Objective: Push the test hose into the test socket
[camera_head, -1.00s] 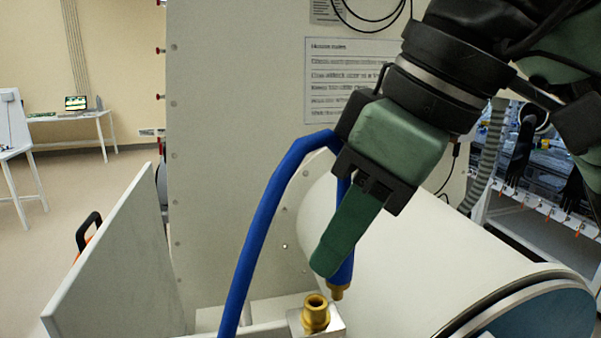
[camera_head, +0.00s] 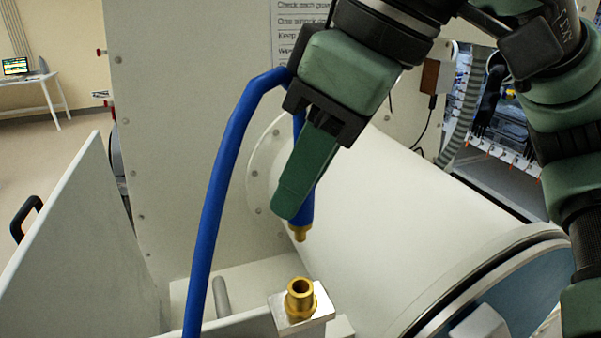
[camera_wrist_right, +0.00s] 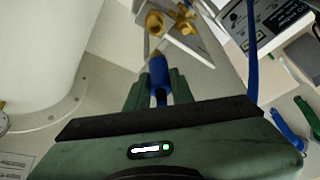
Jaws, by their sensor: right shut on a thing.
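The blue test hose (camera_head: 213,200) rises from the bottom edge, arches over and comes down into my right gripper (camera_head: 288,205). The gripper is shut on the hose near its end. The brass tip (camera_head: 299,233) points down below the fingers. The brass test socket (camera_head: 300,299) stands upright with an open top on a metal block. The tip is above the socket and apart from it. In the right wrist view, the blue hose end (camera_wrist_right: 159,78) sits between the green fingers, with brass fittings (camera_wrist_right: 155,22) beyond. My left gripper is not in view.
A large white cylinder (camera_head: 380,215) lies right of and behind the socket. A pale upright panel (camera_head: 75,255) stands at left. A flat wall (camera_head: 190,90) with bolts is behind. In the right wrist view, a labelled box (camera_wrist_right: 265,30) is at the upper right.

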